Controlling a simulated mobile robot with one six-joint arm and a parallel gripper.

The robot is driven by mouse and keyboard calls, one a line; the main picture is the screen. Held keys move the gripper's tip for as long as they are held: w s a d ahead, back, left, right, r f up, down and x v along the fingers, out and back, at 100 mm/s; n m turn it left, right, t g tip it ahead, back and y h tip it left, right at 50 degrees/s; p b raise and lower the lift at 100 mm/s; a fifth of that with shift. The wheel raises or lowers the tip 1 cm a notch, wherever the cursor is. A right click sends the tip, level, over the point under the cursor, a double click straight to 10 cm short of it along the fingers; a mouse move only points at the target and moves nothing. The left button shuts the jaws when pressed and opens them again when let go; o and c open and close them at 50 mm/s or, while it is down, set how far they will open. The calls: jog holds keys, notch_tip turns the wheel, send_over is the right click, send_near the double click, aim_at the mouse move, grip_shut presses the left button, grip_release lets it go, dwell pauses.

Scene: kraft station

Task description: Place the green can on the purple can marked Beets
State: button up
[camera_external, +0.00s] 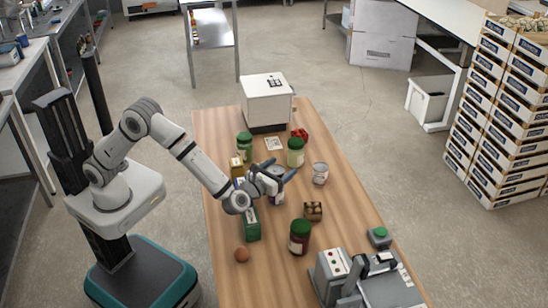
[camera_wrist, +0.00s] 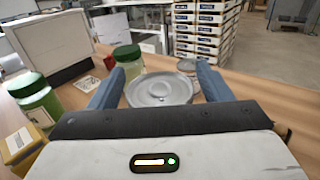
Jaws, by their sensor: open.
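My gripper (camera_external: 272,182) is open over the middle of the wooden table, its blue fingers on either side of a can. In the wrist view the can's round grey lid (camera_wrist: 160,91) lies between the spread fingertips (camera_wrist: 160,82); its side is hidden. In the external view a purple-labelled can part (camera_external: 277,199) shows just below the gripper. I cannot tell whether this is one can or a green can standing on a purple one. No Beets lettering is readable.
A paler can (camera_external: 320,173) stands to the right. Green-lidded jars stand behind (camera_external: 244,146), (camera_external: 295,153) and in front (camera_external: 299,238). A green box (camera_external: 251,225), brown ball (camera_external: 241,255) and small dark box (camera_external: 313,211) are near. A white machine (camera_external: 266,98) stands at the back.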

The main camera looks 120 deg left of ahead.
jog(key=shift+r, duration=0.2)
jog(key=s+d+b, duration=0.1)
jog(key=s+d, duration=0.1)
jog(key=d, duration=1)
jog(key=s+d+n+g+h, duration=0.25)
jog(key=s+n+h, duration=0.6)
jog(key=s, duration=0.95)
jog(key=s+d+f+n+t+h, duration=0.2)
jog(key=s+d+f+n+h, duration=0.1)
jog(key=s+d+n+h, duration=0.6)
jog(key=s+d+n, duration=0.2)
jog(key=s+d, duration=0.2)
jog(key=s, duration=0.2)
jog(key=shift+s+d+f, duration=0.2)
jog(key=shift+s+d, duration=0.15)
